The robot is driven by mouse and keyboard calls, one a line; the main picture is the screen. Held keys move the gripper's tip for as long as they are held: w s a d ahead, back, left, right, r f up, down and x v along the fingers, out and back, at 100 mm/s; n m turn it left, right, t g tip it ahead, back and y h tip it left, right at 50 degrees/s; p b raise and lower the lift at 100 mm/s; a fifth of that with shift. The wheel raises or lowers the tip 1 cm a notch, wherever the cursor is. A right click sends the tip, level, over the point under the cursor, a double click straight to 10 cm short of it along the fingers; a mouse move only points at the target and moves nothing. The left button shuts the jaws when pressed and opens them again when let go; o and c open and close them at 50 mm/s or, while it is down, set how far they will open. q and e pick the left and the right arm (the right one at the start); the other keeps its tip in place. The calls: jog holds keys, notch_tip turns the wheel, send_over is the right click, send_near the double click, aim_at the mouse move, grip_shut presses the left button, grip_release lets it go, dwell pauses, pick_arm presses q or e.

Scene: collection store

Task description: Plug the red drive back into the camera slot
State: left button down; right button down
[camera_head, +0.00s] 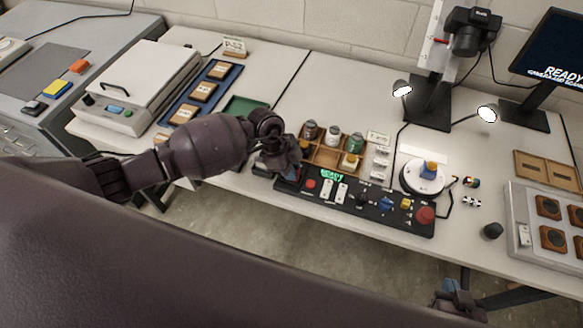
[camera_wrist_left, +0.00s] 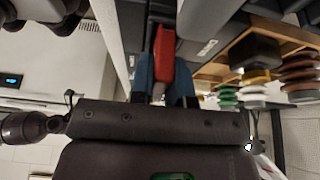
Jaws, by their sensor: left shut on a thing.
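My left gripper (camera_head: 287,172) is at the left end of the black control panel (camera_head: 345,205), with the arm above it hiding part of that end. In the left wrist view its blue fingers (camera_wrist_left: 163,78) are shut on the red drive (camera_wrist_left: 164,45), which points away from the wrist toward a dark box edge. I cannot tell whether the drive touches or enters a slot. The slot itself is not clearly seen. My right gripper (camera_head: 458,300) is low at the right, in front of the table; its jaw opening is unclear.
A wooden tray (camera_head: 325,155) with several jars stands just behind the panel. A white turntable (camera_head: 423,178) sits right of it, below a camera stand (camera_head: 432,95) with two lamps. A monitor (camera_head: 552,60) stands at the back right. A white scanner (camera_head: 140,85) is at the left.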

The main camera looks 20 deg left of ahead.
pick_arm(q)
jog(key=shift+f, duration=0.25)
